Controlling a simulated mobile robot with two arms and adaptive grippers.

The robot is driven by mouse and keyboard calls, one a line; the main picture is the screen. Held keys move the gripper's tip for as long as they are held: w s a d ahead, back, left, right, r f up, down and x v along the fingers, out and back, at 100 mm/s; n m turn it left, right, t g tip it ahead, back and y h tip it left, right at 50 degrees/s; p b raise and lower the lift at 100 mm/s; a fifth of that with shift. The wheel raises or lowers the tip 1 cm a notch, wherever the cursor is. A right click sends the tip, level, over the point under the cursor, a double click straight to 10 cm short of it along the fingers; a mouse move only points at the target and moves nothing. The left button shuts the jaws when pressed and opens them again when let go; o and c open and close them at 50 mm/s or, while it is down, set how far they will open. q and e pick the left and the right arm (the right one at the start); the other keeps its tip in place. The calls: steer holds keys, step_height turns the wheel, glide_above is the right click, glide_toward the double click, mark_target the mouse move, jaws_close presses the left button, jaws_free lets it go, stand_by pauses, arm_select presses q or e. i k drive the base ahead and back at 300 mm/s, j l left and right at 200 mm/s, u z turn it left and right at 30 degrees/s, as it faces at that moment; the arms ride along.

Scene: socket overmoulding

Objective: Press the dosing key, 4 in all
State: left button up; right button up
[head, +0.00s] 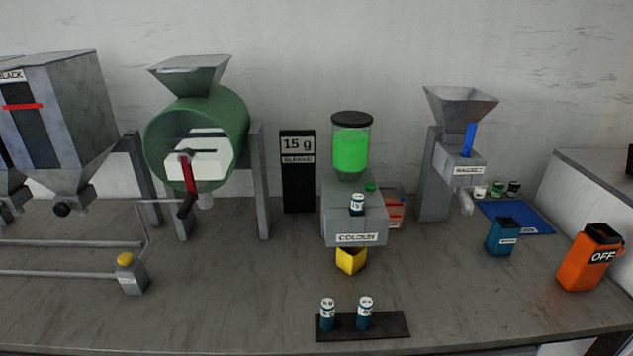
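The dosing unit labelled COLOUR (338,222) stands in the middle of the bench, a grey box under a clear hopper of green material (351,150) with a black lid. A small green key (370,187) shows on its top, right of the hopper's neck. A small blue piece with a white marked top (357,204) sits on the unit in front of it. A yellow cup (351,261) is below the unit's front. Neither of my grippers is in view, and nothing touches the key.
A black plate (386,325) at the front holds two blue cylinders with white tops. A "15 g" sign (298,172) stands left of the unit. A green drum mixer (222,130), a hopper (458,110), a blue container (502,236) and an orange OFF box (582,265) stand around.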

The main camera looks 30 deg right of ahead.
mark_target(370, 187)
steer(key=z, duration=1.4)
